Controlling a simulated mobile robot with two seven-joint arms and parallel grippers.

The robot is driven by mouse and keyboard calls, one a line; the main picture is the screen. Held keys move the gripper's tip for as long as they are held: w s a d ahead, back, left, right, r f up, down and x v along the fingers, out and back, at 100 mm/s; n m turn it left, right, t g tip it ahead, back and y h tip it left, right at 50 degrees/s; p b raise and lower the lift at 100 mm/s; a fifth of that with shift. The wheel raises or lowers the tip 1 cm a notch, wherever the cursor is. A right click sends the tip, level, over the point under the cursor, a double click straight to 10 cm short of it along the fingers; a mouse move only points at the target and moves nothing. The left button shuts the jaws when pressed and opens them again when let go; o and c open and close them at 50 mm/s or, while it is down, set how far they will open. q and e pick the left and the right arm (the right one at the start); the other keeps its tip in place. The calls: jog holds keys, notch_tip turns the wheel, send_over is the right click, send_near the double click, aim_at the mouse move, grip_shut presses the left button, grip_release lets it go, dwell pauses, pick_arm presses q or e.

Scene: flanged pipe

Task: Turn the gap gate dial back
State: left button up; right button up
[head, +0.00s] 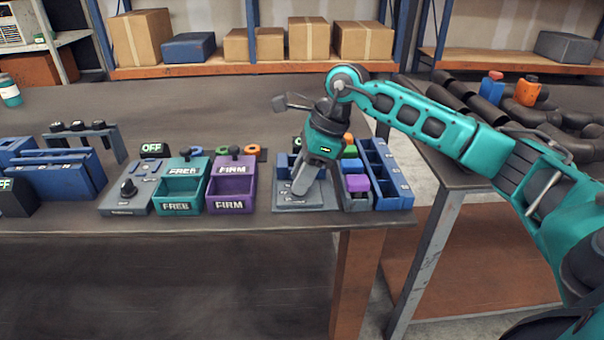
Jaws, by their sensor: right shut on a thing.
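My right gripper (302,184) reaches down from the right onto a grey fixture (318,203) near the table's front edge. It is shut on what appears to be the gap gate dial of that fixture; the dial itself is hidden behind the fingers. The small lettering on the fixture is too small to read. Another grey panel (118,209) with a black knob (128,188) stands further left, apart from the gripper. My left gripper is not in view.
A teal FREE bin (182,198) and a purple FIRM bin (231,193) stand left of the gripper. A blue compartment tray (395,197) stands close on its right, with coloured blocks between. A blue rack (75,180) is at far left. The table behind is mostly clear.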

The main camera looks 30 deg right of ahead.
jog(key=o, duration=1)
jog(key=shift+o, duration=0.2)
pick_arm(q)
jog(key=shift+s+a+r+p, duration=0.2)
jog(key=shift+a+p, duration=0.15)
jog(key=shift+p, duration=0.35)
pick_arm(e)
jog(key=v, duration=1.3)
